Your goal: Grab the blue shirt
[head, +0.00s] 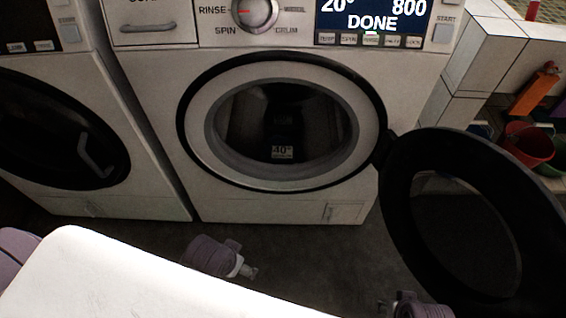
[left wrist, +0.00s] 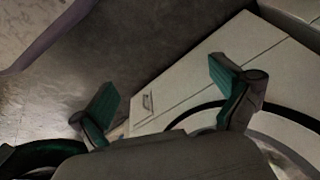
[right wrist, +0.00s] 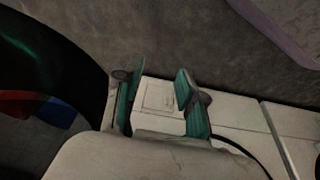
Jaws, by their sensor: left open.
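No blue shirt can be made out in any view. The open washing machine (head: 290,187) stands in front of me in the head view, and the inside of its drum (head: 245,125) is dark. My left gripper (head: 247,269) is low in front of the machine, partly hidden by my white body. In the left wrist view my left gripper (left wrist: 162,76) has its green fingers wide apart with nothing between them. My right gripper (right wrist: 160,75) has its fingers apart and empty, near the machine's lower front. In the head view only part of my right arm shows at the bottom edge.
The machine's round black door (head: 395,225) hangs open to the right. A second washing machine (head: 125,205) with a dark closed door stands at the left. A red bucket (head: 528,147) and other coloured items are at the right by tiled blocks. Dark floor (head: 150,238) is clear in front.

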